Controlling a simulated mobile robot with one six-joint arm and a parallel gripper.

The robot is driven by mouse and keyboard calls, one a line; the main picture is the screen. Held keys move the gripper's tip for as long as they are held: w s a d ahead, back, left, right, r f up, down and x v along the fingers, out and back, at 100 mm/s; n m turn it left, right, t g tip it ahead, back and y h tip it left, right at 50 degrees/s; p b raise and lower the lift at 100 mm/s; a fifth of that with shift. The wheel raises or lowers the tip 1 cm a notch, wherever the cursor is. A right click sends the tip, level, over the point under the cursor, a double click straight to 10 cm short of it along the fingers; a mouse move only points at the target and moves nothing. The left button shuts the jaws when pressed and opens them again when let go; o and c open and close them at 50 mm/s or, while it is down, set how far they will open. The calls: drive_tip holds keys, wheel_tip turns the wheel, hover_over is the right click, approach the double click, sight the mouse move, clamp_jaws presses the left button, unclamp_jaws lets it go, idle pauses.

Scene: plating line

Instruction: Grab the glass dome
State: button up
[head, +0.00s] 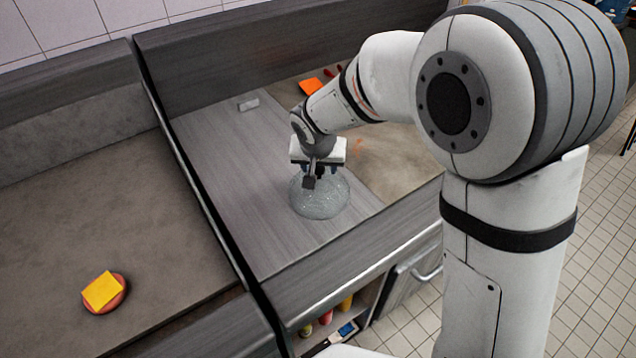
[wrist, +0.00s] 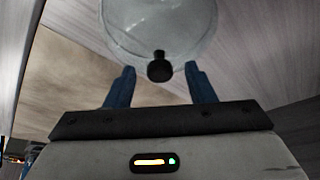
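The glass dome (head: 320,203) stands on the grey wood-grain counter in the head view, clear and round. In the wrist view the dome (wrist: 160,28) shows at the top, with a black knob (wrist: 159,67) on it. My gripper (head: 316,172) is right above the dome in the head view. In the wrist view its two blue fingers (wrist: 161,86) are apart, one on each side of the knob, with a gap to it on both sides. The knob is mostly hidden by my gripper in the head view.
A red round plate with a yellow square (head: 102,290) lies on the left counter. A small grey block (head: 248,104) and an orange item (head: 312,86) lie farther back. A dark gap (head: 195,180) separates the counters. Bottles (head: 326,317) stand on a shelf below.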

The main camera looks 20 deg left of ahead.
clamp_jaws()
idle(0.3)
idle(0.4)
